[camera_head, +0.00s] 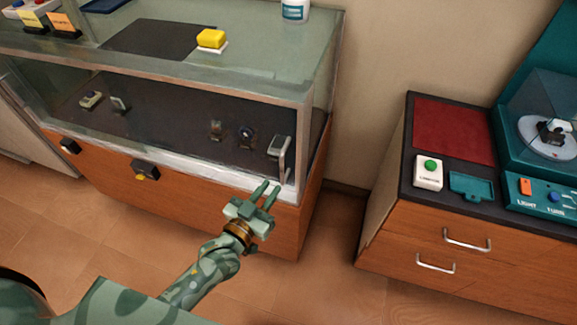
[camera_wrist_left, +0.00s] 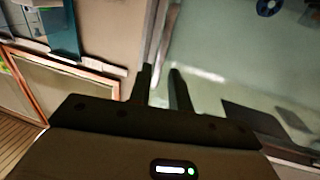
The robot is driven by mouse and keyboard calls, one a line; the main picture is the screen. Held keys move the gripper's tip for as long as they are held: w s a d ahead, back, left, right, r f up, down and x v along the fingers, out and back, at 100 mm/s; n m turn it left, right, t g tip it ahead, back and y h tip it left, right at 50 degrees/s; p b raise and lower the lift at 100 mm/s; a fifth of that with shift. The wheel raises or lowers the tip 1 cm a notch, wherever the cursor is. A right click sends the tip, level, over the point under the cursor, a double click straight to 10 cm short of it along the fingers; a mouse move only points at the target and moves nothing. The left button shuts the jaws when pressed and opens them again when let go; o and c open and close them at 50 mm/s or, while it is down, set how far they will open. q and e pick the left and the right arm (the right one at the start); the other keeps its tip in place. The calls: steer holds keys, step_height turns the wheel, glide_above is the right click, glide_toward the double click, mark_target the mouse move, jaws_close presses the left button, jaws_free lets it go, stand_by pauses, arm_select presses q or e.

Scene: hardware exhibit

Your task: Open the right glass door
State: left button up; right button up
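The glass display case (camera_head: 180,170) has a wooden base and a metal frame. Its glass front spans the left half of the head view. A pale vertical bar handle (camera_head: 284,160) shows at the right end of the front, by the right glass door. My left gripper (camera_head: 268,189) is just in front of and below this handle, with its two fingers apart and nothing seen between them. In the left wrist view the fingers (camera_wrist_left: 162,84) also stand apart, near a pale upright strip at the glass. Contact with the handle cannot be made out. My right gripper is out of view.
Small items, including a watch (camera_head: 247,136), stand inside the case. A wooden drawer cabinet (camera_head: 440,240) stands to the right, with bare floor between.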

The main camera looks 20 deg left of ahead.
mark_target(281, 172)
arm_select(q)
steer(key=b+x, duration=0.1)
steer(key=x, duration=0.7)
steer(key=shift+w+f+b, duration=0.15)
steer(key=shift+b, duration=0.25)
steer(key=shift+w, duration=0.35)
jaws_close()
